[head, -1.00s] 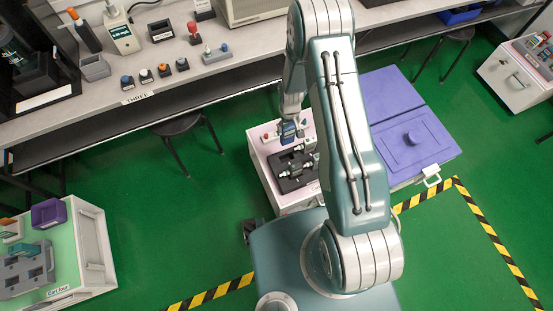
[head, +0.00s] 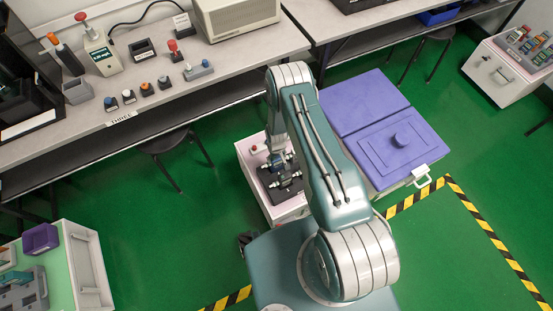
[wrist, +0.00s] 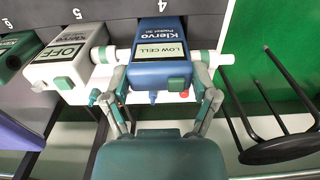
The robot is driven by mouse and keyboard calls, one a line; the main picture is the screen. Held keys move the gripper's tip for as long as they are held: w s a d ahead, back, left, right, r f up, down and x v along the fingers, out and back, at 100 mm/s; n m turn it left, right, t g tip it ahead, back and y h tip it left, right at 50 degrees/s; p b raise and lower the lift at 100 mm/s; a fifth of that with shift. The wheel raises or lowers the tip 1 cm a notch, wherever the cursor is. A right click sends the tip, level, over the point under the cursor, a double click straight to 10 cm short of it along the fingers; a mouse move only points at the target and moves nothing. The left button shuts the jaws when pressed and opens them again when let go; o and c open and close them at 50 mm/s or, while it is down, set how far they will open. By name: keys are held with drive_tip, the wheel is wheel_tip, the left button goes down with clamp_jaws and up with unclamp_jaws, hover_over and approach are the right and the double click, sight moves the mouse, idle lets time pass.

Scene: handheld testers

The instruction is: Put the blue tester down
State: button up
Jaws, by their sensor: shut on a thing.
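The blue tester (wrist: 158,30) fills the middle of the wrist view. Its label reads "Klervo" and its display reads "LOW CELL"; a green button sits at its near end. My gripper (wrist: 160,84) is shut on it, one finger on each side. The tester is at the part of the dark rack (wrist: 203,28) marked 4. Whether it rests on the rack or hangs just above cannot be told. In the head view my gripper (head: 278,162) is low over the dark rack (head: 291,191), and my arm hides much of it.
A pale tester (wrist: 72,68) reading "OFF" lies close left, by number 5. A dark green item (wrist: 10,62) is by number 6. The rack stands on a pale cart (head: 250,160) with a red button (head: 254,149). Purple lids (head: 400,150) are right; a stool (head: 165,142) stands left.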

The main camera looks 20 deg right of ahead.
drive_tip(key=shift+f, duration=0.65)
drive_tip(key=shift+a+f, duration=0.15)
drive_tip(key=shift+a, duration=0.25)
drive_tip(key=o, duration=1.2)
drive_tip(key=shift+d+f, duration=0.1)
drive_tip(key=shift+d, duration=0.1)
